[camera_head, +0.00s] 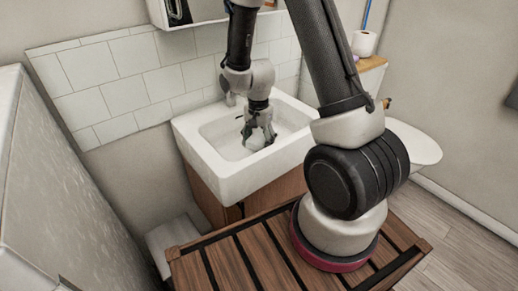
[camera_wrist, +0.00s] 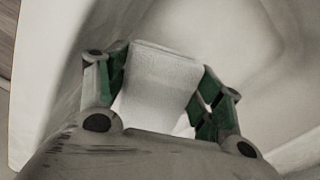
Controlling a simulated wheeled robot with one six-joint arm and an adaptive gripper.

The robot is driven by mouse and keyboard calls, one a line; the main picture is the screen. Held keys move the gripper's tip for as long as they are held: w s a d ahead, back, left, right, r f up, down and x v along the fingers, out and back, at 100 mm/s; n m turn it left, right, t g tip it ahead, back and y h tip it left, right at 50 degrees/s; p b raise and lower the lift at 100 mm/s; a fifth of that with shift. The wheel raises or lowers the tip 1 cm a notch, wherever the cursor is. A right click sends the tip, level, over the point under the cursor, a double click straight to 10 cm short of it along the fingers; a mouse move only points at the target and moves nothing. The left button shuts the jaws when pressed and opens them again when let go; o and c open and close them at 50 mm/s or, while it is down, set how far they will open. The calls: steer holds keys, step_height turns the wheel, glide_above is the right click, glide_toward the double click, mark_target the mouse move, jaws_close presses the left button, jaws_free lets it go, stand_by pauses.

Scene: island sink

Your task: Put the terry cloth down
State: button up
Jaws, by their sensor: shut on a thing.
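The terry cloth (camera_wrist: 160,85) is a white, folded-looking piece between the two green-padded fingers of my gripper (camera_wrist: 158,98) in the wrist view. In the head view my gripper (camera_head: 258,134) points down inside the white sink (camera_head: 188,127), and a small whitish bit of the cloth (camera_head: 256,142) shows between the fingers. My gripper is shut on the cloth. I cannot tell whether the cloth touches the bottom of the basin. Part of the cloth is hidden by the fingers and the gripper body.
The sink's raised rim surrounds my gripper, and a faucet (camera_head: 226,90) stands at its back. A tiled wall (camera_head: 120,75) rises behind. A toilet (camera_head: 418,146) with a paper roll (camera_head: 364,43) on its tank is at the right. Open floor (camera_head: 450,225) lies at the lower right.

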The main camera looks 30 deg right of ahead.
steer(key=shift+f, duration=1.9)
steer(key=o, duration=0.8)
steer(key=shift+f, duration=0.15)
